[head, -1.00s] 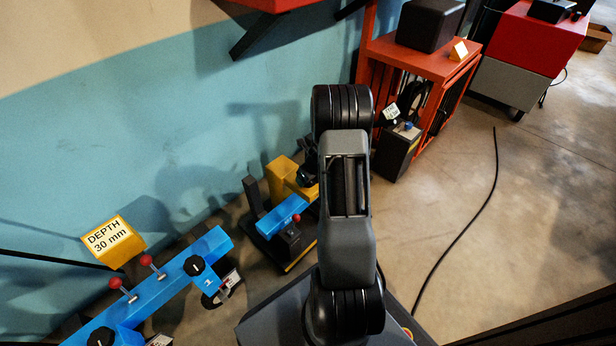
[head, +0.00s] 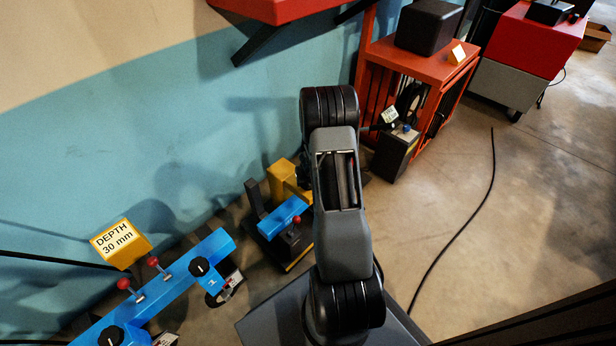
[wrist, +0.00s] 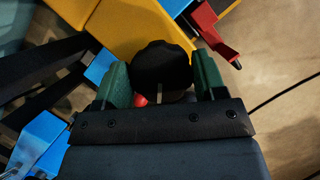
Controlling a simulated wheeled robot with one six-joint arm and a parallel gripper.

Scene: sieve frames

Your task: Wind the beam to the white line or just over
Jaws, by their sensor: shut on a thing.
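In the wrist view my gripper (wrist: 155,85) has its two green fingers on either side of a round black knob (wrist: 160,65) and is shut on it. The knob sits in front of a yellow body (wrist: 112,28). In the head view my gripper is hidden behind my arm. A long blue beam (head: 178,288) with black knobs and red-tipped levers lies at the lower left. A shorter blue bar (head: 282,217) stands near my arm beside a yellow block (head: 281,178). I cannot make out the white line, nor which blue part is the beam to be wound.
A yellow sign reading "DEPTH 30 mm" (head: 120,243) stands above the long blue beam. A red crank-like part (wrist: 213,33) is close to the knob. An orange bench (head: 425,58) stands at the back. A black cable (head: 463,225) crosses open floor on the right.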

